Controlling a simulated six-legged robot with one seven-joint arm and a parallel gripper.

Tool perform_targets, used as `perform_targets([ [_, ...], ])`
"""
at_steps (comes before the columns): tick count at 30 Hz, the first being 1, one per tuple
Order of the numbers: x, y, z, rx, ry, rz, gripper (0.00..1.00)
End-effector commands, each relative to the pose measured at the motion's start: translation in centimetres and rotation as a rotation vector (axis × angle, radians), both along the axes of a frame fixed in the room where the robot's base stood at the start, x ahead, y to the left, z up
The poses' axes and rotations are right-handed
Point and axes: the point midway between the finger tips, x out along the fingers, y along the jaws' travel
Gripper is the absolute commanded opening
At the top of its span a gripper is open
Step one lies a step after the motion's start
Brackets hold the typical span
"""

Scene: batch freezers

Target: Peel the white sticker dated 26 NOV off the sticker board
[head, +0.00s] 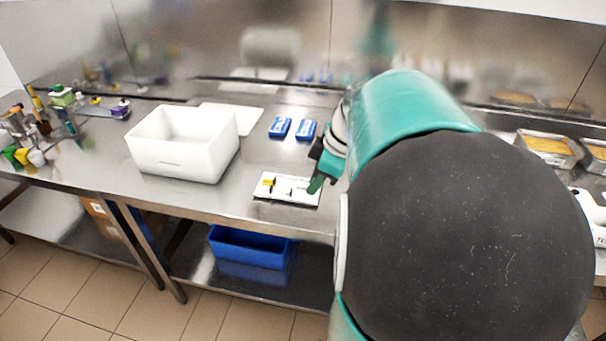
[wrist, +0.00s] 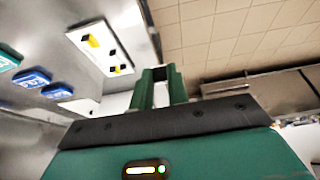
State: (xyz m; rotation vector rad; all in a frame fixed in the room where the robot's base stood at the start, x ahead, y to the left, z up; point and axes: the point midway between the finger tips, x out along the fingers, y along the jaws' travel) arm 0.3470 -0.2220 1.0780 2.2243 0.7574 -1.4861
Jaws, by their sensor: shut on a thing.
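The sticker board (head: 300,201) is a white plate lying flat near the front edge of the steel table. It carries a yellow sticker (head: 268,182) and small black tabs. The board also shows at the upper left of the wrist view (wrist: 84,31), with the yellow sticker (wrist: 93,42) on it. My gripper (head: 316,185) is over the right end of the board in the head view. In the wrist view its green fingers (wrist: 160,75) are close together on a small dark piece, which looks like a sticker's tab. The sticker itself is mostly hidden. No date is readable.
A white open bin (head: 183,145) stands left of the board, with a white sheet or lid (head: 240,117) behind it. Two blue packs (head: 292,129) lie behind the board. Small bottles and tools crowd the far left. A blue crate (head: 250,247) sits on the shelf below.

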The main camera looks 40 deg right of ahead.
Motion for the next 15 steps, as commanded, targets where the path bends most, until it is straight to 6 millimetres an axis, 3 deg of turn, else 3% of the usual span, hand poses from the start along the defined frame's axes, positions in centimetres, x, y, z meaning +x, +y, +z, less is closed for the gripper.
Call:
perform_targets([
  [15,0.0,0.0,1.4,0.0,0.0,-0.001,0.04],
])
